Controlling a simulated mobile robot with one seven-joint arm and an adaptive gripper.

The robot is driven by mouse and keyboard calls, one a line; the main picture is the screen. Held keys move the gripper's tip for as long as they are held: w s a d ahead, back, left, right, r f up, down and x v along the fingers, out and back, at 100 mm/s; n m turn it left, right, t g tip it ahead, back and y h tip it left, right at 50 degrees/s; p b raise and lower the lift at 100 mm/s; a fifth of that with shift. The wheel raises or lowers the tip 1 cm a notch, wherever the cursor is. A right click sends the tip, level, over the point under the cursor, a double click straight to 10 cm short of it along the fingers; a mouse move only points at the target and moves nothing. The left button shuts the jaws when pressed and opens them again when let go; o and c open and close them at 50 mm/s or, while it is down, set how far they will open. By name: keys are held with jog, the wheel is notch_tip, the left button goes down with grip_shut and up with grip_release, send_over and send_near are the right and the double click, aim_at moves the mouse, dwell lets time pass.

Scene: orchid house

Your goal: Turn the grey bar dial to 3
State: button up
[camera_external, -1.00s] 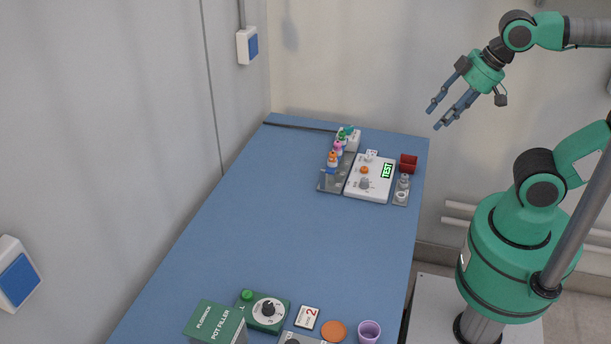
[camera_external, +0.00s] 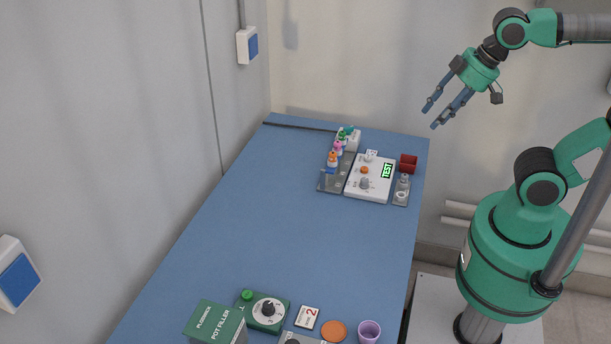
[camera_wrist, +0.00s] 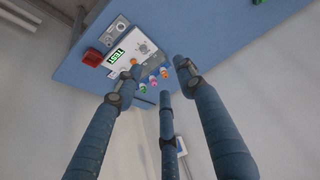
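The grey bar dial (camera_external: 364,184) sits on a white panel box (camera_external: 367,195) at the far end of the blue table. Its setting is too small to read. The panel also carries an orange button (camera_external: 364,170) and a green screen reading TEST (camera_external: 387,171). In the wrist view the grey dial (camera_wrist: 144,47) shows on the white panel, beyond my fingers. My gripper (camera_external: 431,115) has three blue fingers. They are spread open and empty, in the air to the right of and above the panel. The wrist view also shows the open gripper (camera_wrist: 155,78).
A green POT FILLER box (camera_external: 216,325), a green box with a black-knobbed dial (camera_external: 267,309) and a purple cup (camera_external: 368,332) are at the near end. The table's middle is clear.

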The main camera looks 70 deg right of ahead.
jog(key=w+d+f+n+g+p, duration=0.1)
jog(key=w+d+n+p, duration=0.15)
jog(key=w, duration=0.35)
jog(key=n+g+p, duration=0.4)
jog(key=n+p, duration=0.3)
jog(key=n, duration=0.4)
send_over(365, 179)
notch_tip(365, 179, down, 17)
jog(key=shift+f+m, duration=0.2)
jog(key=shift+m, duration=0.05)
notch_tip(365, 179, down, 14)
jog(key=shift+r+b, duration=0.2)
jog(key=shift+b, duration=1.05)
grip_shut()
